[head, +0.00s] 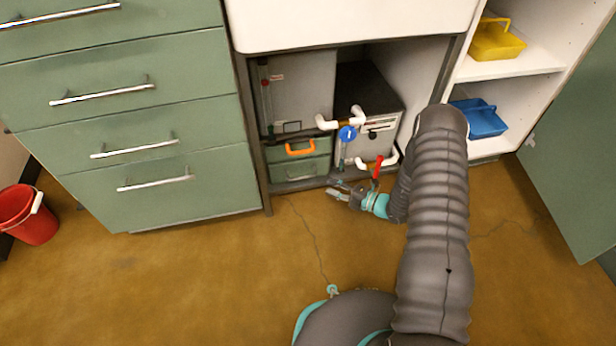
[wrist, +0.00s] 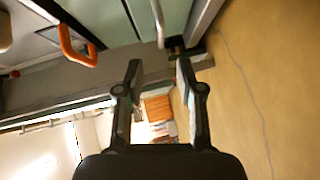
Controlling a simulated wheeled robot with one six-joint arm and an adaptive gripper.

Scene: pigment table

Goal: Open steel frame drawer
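Under the white counter, a dark steel frame (head: 262,160) holds two small green drawers, one above the other. The upper drawer (head: 281,152) has an orange handle (head: 300,147); the lower drawer (head: 290,170) has a pale metal handle (head: 300,177). Both look shut. My gripper (head: 334,190) is low, just in front of and right of the lower drawer. In the wrist view, my gripper (wrist: 158,68) is open with nothing between its fingertips. The metal handle (wrist: 158,22) lies beyond the fingertips, apart from them. The orange handle (wrist: 78,46) is to the left.
White pipes (head: 357,116), a blue valve knob (head: 347,133) and a red lever (head: 377,167) stand close right of the drawers. A green drawer cabinet (head: 150,125) is at left, a red bucket (head: 28,215) beyond it. The brown floor (head: 200,275) in front is clear.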

